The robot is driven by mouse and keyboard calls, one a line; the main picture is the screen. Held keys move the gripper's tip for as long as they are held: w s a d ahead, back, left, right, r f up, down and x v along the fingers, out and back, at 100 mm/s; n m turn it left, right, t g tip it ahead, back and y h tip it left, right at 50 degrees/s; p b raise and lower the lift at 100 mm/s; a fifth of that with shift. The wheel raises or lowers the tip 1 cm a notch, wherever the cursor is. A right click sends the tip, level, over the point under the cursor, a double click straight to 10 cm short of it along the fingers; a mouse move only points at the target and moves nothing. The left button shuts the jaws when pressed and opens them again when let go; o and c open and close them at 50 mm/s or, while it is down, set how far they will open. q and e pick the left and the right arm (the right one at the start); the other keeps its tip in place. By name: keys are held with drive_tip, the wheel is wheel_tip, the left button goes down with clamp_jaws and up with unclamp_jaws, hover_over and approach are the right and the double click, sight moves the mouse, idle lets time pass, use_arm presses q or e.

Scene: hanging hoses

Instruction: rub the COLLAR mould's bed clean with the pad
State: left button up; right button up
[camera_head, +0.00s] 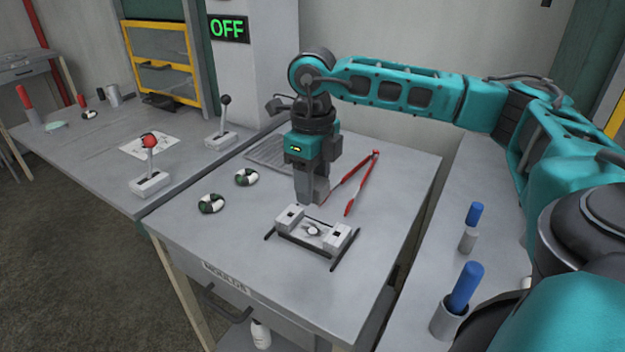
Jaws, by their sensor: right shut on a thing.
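A pale mould (286,217) with two raised end blocks sits on dark rails near the middle of the front table. A small light piece or mark shows in the middle of its bed; I cannot make out which, nor read a name on the mould. My right gripper (312,182) points down just behind and above the mould. It is shut on a small grey block, which I take for the pad (313,194). The pad appears just behind the mould, and I cannot tell whether it touches anything. My left gripper is out of view.
Red-handled tongs (362,182) lie right of the gripper. Two dark green and white rings (211,204) lie on the left, with a grey grate (266,155) behind. Levers (150,180) stand on the left bench. Blue-handled tools (465,287) stand in holders at right. The table's front is clear.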

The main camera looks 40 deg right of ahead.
drive_tip(key=b, duration=0.3)
hover_over(311, 231)
wheel_tip(311, 231, down, 4)
drive_tip(key=shift+d+f, duration=0.1)
drive_tip(key=shift+d, duration=0.05)
drive_tip(key=shift+f+b, duration=0.7)
drive_tip(key=shift+f, duration=0.1)
drive_tip(key=shift+f+b, duration=0.75)
drive_tip(key=shift+f, duration=0.25)
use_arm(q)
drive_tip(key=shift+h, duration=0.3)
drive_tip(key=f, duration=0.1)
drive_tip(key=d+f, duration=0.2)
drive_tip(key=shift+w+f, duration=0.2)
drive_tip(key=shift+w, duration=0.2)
use_arm(e)
drive_tip(key=shift+f, duration=0.15)
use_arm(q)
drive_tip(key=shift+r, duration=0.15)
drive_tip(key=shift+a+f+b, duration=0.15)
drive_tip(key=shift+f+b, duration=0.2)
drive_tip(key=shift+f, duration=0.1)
use_arm(e)
drive_tip(key=shift+f, duration=0.35)
